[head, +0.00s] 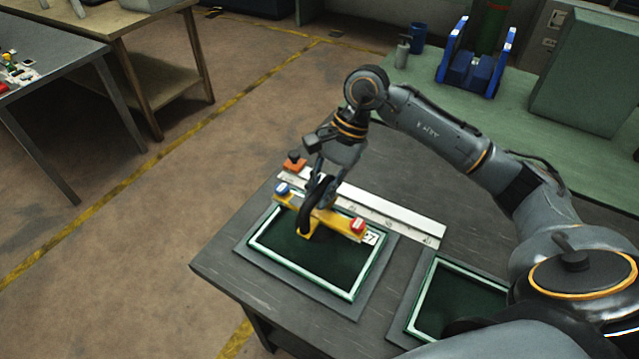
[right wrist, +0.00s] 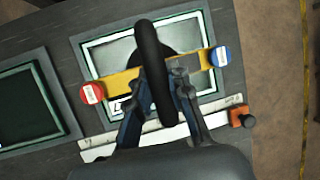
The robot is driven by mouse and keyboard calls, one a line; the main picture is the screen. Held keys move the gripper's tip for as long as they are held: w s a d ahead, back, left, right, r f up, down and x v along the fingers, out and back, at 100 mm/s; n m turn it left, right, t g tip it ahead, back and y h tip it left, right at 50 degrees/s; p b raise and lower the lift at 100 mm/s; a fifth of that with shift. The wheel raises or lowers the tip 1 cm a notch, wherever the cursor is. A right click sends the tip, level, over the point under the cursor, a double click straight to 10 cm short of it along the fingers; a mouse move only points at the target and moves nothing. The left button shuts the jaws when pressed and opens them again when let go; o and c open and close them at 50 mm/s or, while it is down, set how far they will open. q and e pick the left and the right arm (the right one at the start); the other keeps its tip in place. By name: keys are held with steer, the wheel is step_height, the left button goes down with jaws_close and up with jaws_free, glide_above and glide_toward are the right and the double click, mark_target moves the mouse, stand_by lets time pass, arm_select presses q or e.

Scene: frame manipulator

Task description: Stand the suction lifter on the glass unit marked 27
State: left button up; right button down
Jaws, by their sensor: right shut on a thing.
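The suction lifter (head: 322,218) is a yellow bar with a black loop handle and a blue and a red cap at its ends. My right gripper (head: 322,196) is shut on the handle; the lifter also shows in the right wrist view (right wrist: 122,83). The lifter is over the far part of a framed glass unit (head: 312,262), whose label (head: 370,238) reads 27. The unit lies flat on a grey mat on the dark table. I cannot tell whether the lifter touches the glass. My left gripper is not in view.
A white marked rule (head: 405,219) lies along the unit's far side, with an orange block with a dark knob (head: 293,163) at its left end. A second glass unit (head: 455,300) lies to the right, partly behind my arm. A green bench (head: 440,100) holds a blue rack (head: 470,70).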

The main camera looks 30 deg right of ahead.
steer(key=shift+f, duration=0.5)
step_height(320, 180, down, 4)
steer(key=b, duration=0.4)
steer(key=shift+b, duration=0.4)
steer(key=c, duration=1.1)
jaws_free()
steer(key=shift+c, duration=0.2)
steer(key=v, duration=1.2)
